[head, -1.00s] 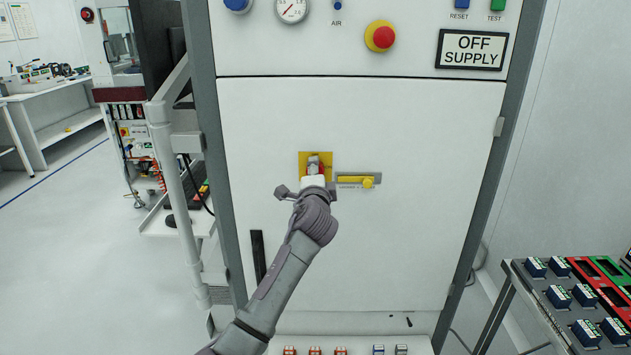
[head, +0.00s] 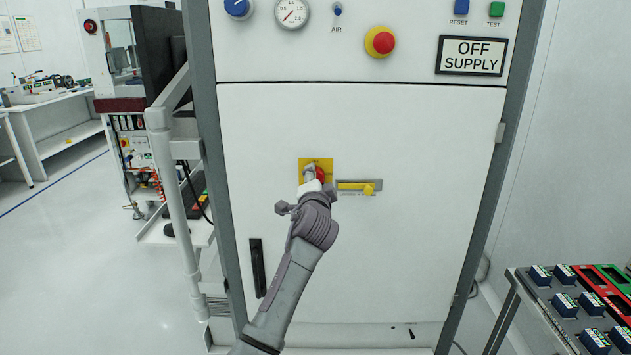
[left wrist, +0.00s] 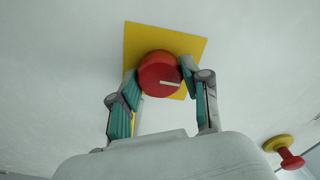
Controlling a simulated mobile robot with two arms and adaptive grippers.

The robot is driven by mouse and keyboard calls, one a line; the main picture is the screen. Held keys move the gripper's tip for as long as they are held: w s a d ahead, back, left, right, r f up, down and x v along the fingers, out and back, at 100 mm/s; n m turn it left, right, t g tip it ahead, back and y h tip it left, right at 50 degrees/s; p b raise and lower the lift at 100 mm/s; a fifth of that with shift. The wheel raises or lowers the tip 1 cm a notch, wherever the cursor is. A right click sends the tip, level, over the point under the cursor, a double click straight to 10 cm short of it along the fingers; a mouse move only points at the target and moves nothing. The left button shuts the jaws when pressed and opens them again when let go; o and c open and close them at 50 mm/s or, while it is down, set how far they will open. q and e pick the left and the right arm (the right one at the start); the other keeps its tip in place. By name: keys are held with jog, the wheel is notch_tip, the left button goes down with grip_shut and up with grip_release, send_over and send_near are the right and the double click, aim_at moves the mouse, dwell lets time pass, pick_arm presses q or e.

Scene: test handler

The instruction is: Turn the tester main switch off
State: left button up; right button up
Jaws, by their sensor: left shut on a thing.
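The main switch is a red round knob (head: 320,174) on a yellow square plate (head: 328,162) in the middle of the white cabinet door. The left wrist view shows the knob (left wrist: 158,66) close up, with a short white mark lying nearly level on its right part, and the yellow plate (left wrist: 190,45) behind it. My left gripper (head: 314,178) is at the knob; in the left wrist view its two fingers (left wrist: 158,76) are shut on the knob from both sides. In the head view the gripper and wrist hide part of the knob. My right gripper is out of view.
A yellow sliding latch (head: 360,187) sits right of the plate. Above are a red emergency button (head: 382,42) and a sign (head: 471,55) reading "OFF SUPPLY". A black door handle (head: 257,268) is at lower left. A module tray (head: 530,295) stands at lower right.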

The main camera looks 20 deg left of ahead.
pick_arm(q)
jog(key=o, duration=1.1)
jog(key=shift+o, duration=0.2)
jog(key=v, duration=1.2)
jog(key=shift+f, duration=0.1)
